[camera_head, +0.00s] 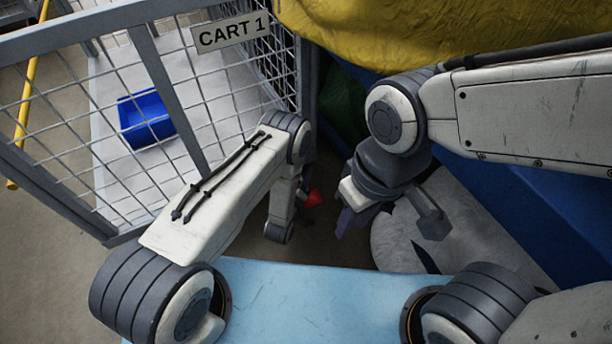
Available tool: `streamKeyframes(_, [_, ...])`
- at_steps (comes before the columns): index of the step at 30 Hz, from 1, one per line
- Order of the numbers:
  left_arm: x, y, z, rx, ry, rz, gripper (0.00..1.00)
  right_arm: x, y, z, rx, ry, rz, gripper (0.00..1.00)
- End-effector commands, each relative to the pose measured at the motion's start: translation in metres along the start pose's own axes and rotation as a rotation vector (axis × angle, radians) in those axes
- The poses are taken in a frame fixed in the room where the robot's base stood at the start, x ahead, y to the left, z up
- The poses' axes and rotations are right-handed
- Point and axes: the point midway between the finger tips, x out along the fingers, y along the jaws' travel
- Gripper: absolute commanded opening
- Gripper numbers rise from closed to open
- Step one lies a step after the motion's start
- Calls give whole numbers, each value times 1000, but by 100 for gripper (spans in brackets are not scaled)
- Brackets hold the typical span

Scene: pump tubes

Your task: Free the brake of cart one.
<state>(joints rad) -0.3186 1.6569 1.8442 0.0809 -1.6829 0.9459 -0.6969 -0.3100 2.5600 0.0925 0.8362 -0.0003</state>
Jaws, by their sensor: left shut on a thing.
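Cart one, a grey wire-mesh cart, stands at the upper left with its "CART 1" sign (231,32) on the top rail. My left arm reaches across the cart's front and bends down there. My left gripper (303,200) is shut on the red part; its fingers are mostly hidden behind my wrist. My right gripper (392,214) is open and empty, to the right of the red part, pointing down.
A blue bin (146,119) lies on the cart's floor. A yellow cover (430,30) drapes over something blue at the upper right. A pale rounded object (400,243) lies below my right gripper. A yellow pole (28,95) stands at the far left. Brown floor shows in front of the cart.

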Motion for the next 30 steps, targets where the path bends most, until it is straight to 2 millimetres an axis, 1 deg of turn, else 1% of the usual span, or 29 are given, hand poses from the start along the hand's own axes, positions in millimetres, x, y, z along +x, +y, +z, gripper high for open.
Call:
streamKeyframes(4, [-1, 1, 0, -5, -8, -4, 0, -3, 0, 0, 0, 0, 0, 35])
streamKeyframes(8, [-3, 4, -1, -26, -25, -18, 0, -12, -1, -1, 0, 0, 0, 35])
streamKeyframes(21, [-10, 16, -6, -220, -174, -136, 0, -64, -5, -4, 0, 0, 0, 35])
streamKeyframes(24, [-11, 17, -6, -262, -208, -162, 0, -73, -5, -4, 0, 0, 0, 35])
streamKeyframes(30, [-12, 18, -6, -325, -256, -200, 0, -83, -6, -4, 0, 0, 0, 35])
